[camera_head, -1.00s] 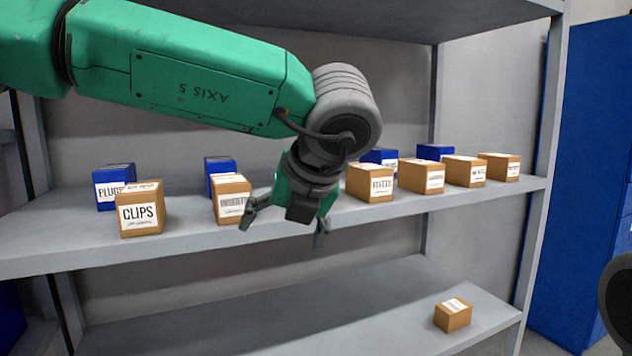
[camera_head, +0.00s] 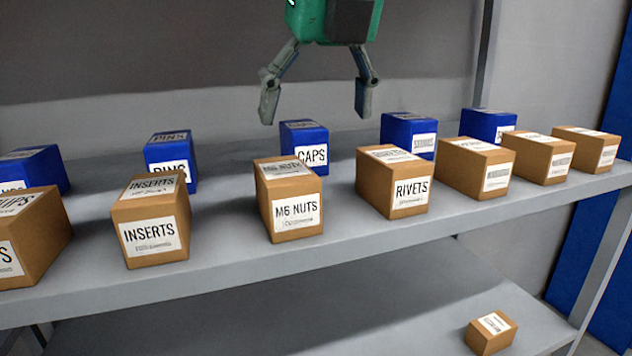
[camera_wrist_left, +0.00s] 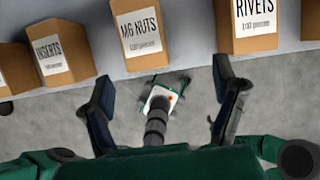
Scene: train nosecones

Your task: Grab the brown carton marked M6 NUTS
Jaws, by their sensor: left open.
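The brown M6 NUTS carton (camera_head: 292,212) stands upright on the upper shelf, its white label facing front, between the INSERTS carton (camera_head: 150,222) and the RIVETS carton (camera_head: 393,183). My left gripper (camera_head: 316,104) is open and empty, fingers pointing down, above the carton in the head view and apart from it. In the left wrist view the M6 NUTS carton (camera_wrist_left: 141,35) is at top centre, beyond the spread fingers of my left gripper (camera_wrist_left: 163,75). My right gripper is not in view.
Blue cartons stand in a back row, with the CAPS carton (camera_head: 304,142) behind the M6 NUTS carton. More brown cartons line the front at both sides. A small carton (camera_head: 490,333) lies on the lower shelf (camera_head: 400,300). Gaps separate M6 NUTS from its neighbours.

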